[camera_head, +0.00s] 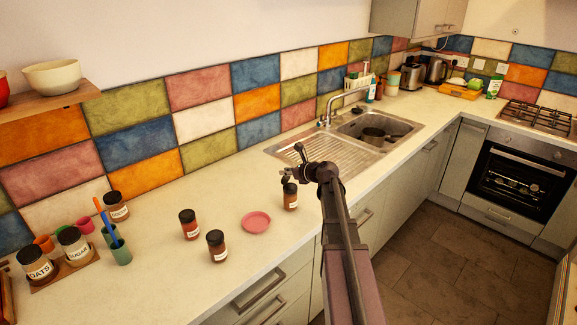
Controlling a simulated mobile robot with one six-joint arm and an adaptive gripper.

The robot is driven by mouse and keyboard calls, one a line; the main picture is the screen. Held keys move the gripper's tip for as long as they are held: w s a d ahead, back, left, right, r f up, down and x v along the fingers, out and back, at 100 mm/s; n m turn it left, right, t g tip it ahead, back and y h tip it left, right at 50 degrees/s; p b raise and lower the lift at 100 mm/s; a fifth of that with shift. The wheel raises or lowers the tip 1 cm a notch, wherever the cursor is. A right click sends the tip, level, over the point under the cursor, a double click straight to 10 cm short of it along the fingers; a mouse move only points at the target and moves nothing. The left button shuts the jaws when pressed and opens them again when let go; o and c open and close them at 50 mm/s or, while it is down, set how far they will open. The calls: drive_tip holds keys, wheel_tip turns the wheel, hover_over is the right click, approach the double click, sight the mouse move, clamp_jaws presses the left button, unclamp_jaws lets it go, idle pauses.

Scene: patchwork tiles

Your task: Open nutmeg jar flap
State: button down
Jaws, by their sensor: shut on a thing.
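Several small spice jars with dark lids and brown contents stand on the pale worktop. Their labels are too small to read, so I cannot tell by label which holds nutmeg. One jar (291,201) stands upright near the worktop's front edge, just left of the sink drainer. My gripper (287,177) is at the top of this jar and shut on its lid. The lid's flap is too small and partly covered to make out. The other jars (189,225), (216,246) and (117,207) stand further left, clear of my gripper.
A pink saucer (256,222) lies left of the held jar. The sink (371,140), with a pan in it, is behind and right. Oats and sugar jars, cups and a teal holder stand far left. Bare worktop (160,270) lies between.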

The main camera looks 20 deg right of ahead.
drive_tip(key=shift+w+a+f+g+h+p, duration=0.15)
drive_tip(key=shift+w+g+h+p, duration=0.3)
drive_tip(key=shift+g+p, duration=0.5)
drive_tip(key=shift+w+a+f+g+h+p, duration=0.1)
drive_tip(key=shift+w+a+g+h+p, duration=0.25)
drive_tip(key=shift+g+p, duration=0.65)
drive_tip(key=shift+w+a+f+g+h+p, duration=0.1)
drive_tip(key=shift+w+g+h+p, duration=0.35)
drive_tip(key=shift+g+p, duration=0.5)
drive_tip(key=c, duration=0.6)
unclamp_jaws()
drive_tip(key=shift+o, duration=0.2)
drive_tip(key=shift+s+t, duration=0.1)
drive_tip(key=shift+t, duration=0.3)
